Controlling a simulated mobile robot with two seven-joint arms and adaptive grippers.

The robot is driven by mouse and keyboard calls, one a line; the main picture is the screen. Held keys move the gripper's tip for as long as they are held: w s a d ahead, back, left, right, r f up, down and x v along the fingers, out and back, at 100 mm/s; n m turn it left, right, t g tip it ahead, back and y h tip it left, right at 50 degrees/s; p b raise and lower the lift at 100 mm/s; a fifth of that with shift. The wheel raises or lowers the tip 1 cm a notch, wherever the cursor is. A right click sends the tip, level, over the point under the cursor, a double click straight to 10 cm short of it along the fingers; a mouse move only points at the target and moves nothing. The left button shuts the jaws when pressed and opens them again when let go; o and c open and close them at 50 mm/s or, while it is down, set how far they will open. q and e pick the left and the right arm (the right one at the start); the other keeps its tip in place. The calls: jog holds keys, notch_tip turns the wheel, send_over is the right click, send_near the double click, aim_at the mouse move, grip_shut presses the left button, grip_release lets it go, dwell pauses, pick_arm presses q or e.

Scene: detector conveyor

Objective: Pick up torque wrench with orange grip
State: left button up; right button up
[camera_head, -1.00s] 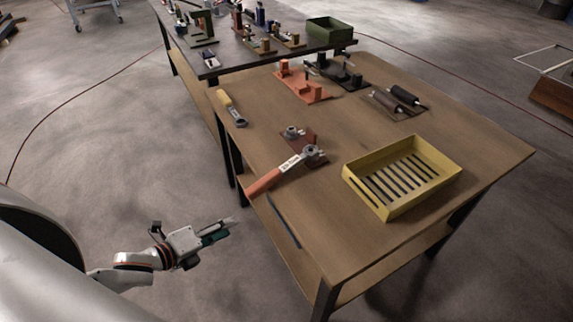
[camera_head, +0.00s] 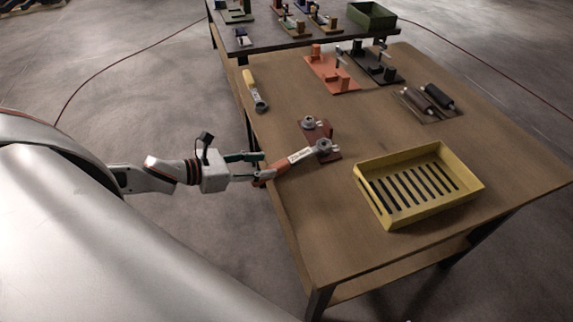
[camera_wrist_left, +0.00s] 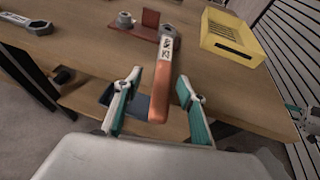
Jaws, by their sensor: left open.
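The torque wrench with the orange grip (camera_head: 299,157) lies at the near left edge of the wooden table, its grip sticking out past the edge and its grey head on a dark red fixture (camera_head: 329,131). My left gripper (camera_head: 262,166) is open at the grip end, its fingers partly overlapping the grip in the head view. In the left wrist view the orange grip (camera_wrist_left: 160,93) points between the two open fingers of the left gripper (camera_wrist_left: 158,92), with a gap on each side.
A yellow slotted tray (camera_head: 472,183) sits right of the wrench. A yellow-handled wrench (camera_head: 254,91) lies farther back on the left. Orange (camera_head: 345,85) and black fixtures stand at the back. The wooden table (camera_head: 300,215) is bare at the front.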

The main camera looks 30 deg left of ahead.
aim_at(274, 167)
pick_arm(q)
jog(key=shift+s+d+x, duration=0.1)
jog(key=shift+d+x, duration=0.05)
jog(key=shift+x, duration=0.8)
jog(key=shift+s+d+x, duration=0.15)
jog(key=shift+x, duration=1.85)
jog(key=shift+f, duration=0.2)
jog(key=shift+r, duration=0.1)
grip_shut()
